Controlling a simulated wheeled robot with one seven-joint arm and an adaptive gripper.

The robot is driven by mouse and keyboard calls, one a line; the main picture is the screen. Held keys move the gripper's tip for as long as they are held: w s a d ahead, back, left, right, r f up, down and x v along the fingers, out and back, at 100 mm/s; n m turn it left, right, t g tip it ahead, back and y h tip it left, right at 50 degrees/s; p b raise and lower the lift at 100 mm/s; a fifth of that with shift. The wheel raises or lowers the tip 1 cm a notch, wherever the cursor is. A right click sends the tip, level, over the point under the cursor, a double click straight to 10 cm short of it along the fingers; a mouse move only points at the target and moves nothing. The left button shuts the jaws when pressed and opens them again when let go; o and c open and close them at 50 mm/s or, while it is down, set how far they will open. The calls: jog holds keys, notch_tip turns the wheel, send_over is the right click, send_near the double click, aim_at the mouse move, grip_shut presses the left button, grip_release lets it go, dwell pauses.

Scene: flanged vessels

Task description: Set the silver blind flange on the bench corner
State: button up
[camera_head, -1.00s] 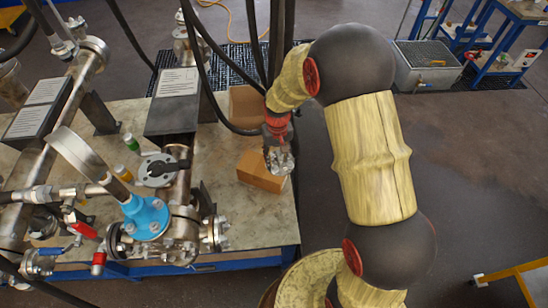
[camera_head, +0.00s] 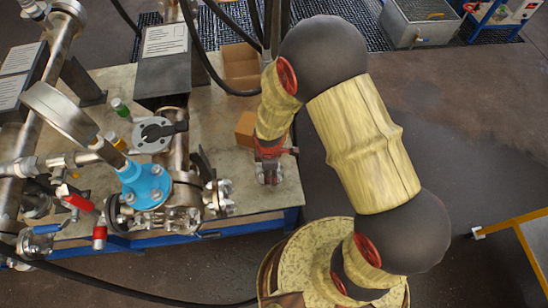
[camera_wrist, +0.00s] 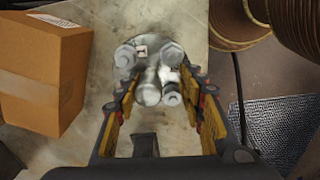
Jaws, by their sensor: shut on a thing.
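My gripper (camera_head: 268,160) hangs over the right side of the bench (camera_head: 235,197), close to its front right corner. It is shut on the silver blind flange (camera_head: 270,174), a small bright metal piece with bolts. In the wrist view the flange (camera_wrist: 149,93) sits between the yellow-padded fingers of my gripper (camera_wrist: 164,92), with several bolt heads showing. The bench top (camera_wrist: 112,75) shows around it. I cannot tell whether the flange touches the bench or is just above it.
A cardboard box (camera_head: 246,128) stands behind my gripper, and it shows at the left in the wrist view (camera_wrist: 42,75). Another box (camera_head: 240,65) stands farther back. Piping with a blue flange (camera_head: 146,187) fills the left. Bare bench top lies around the gripper.

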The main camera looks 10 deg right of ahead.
jog(key=shift+s+a+f+n, duration=0.25)
jog(key=shift+s+f+n, duration=0.15)
jog(key=shift+n, duration=0.1)
jog(key=shift+f+b, duration=3.05)
jog(key=shift+f, duration=0.85)
jog(key=shift+f, duration=0.5)
jog(key=o, duration=1.3)
jog(key=shift+o, duration=0.4)
jog(key=o, duration=0.3)
jog(key=shift+o, duration=0.8)
